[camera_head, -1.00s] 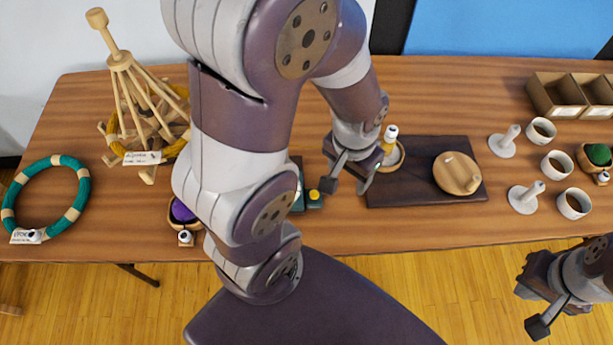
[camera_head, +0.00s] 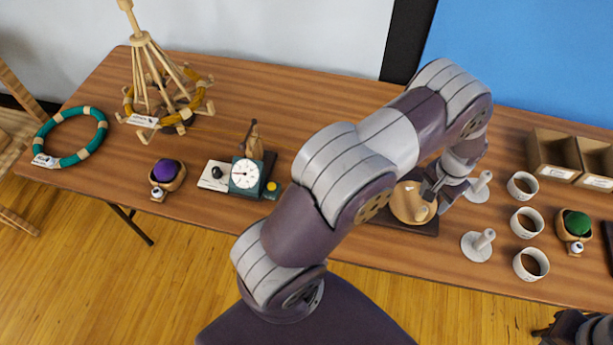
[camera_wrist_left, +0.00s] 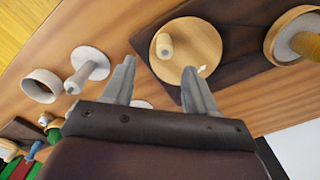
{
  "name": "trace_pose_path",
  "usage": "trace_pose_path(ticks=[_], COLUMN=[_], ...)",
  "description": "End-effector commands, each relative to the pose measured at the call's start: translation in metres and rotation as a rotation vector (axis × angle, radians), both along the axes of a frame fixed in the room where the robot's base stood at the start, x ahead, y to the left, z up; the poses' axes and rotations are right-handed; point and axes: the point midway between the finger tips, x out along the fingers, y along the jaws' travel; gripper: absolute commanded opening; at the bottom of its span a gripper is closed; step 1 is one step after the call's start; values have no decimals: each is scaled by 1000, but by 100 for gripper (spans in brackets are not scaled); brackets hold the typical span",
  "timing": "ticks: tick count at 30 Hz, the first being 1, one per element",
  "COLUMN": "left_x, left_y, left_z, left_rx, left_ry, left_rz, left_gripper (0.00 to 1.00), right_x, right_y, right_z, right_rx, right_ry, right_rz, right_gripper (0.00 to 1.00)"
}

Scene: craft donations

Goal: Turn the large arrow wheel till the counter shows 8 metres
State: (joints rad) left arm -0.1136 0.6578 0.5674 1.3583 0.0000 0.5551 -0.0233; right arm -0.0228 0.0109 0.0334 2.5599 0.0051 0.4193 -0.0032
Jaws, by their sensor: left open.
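The large wheel (camera_head: 408,203) is a round pale wooden disc with an upright peg handle (camera_head: 422,212), on a dark board. In the left wrist view, the disc (camera_wrist_left: 199,40) and its peg (camera_wrist_left: 164,46) lie beyond my fingertips; a small pale mark shows on the disc. My left gripper (camera_head: 437,196) is open and empty, just right of the peg and apart from it. The left wrist view shows its two spread fingers (camera_wrist_left: 157,75). The teal counter (camera_head: 246,175) has a white round dial, too small to read. My right gripper is only partly visible at the bottom right corner.
White spool stands (camera_head: 478,245) and white cups (camera_head: 531,264) stand close right. A purple yarn bowl (camera_head: 167,175) and wooden yarn swift (camera_head: 150,85) stand left.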

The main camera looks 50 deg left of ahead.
Motion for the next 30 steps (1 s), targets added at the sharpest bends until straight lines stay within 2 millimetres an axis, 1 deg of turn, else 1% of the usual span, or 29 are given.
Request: trace_pose_path(ticks=[5, 8, 15, 18, 22, 29, 30], left_x=[-1, -2, -2, -1, -1, -1, -1], left_y=[0, 0, 1, 1, 1, 1, 1], left_z=[-15, -28, -68, -81, -88, -87, -87], left_rx=[1, 1, 1, 0, 0, 0, 0], left_ry=[5, 5, 4, 3, 3, 3, 3], left_rz=[-1, -1, -1, -1, -1, -1, -1], left_gripper=[57, 57, 57, 57, 57, 57, 54], right_x=[0, 0, 0, 0, 0, 0, 0], right_y=[0, 0, 0, 0, 0, 0, 0], right_z=[-12, -23, -54, -63, -68, -67, -67], right_rx=[0, 0, 0, 0, 0, 0, 0], right_ry=[0, 0, 0, 0, 0, 0, 0], right_rz=[0, 0, 0, 0, 0, 0, 0], right_gripper=[0, 0, 0, 0, 0, 0, 0])
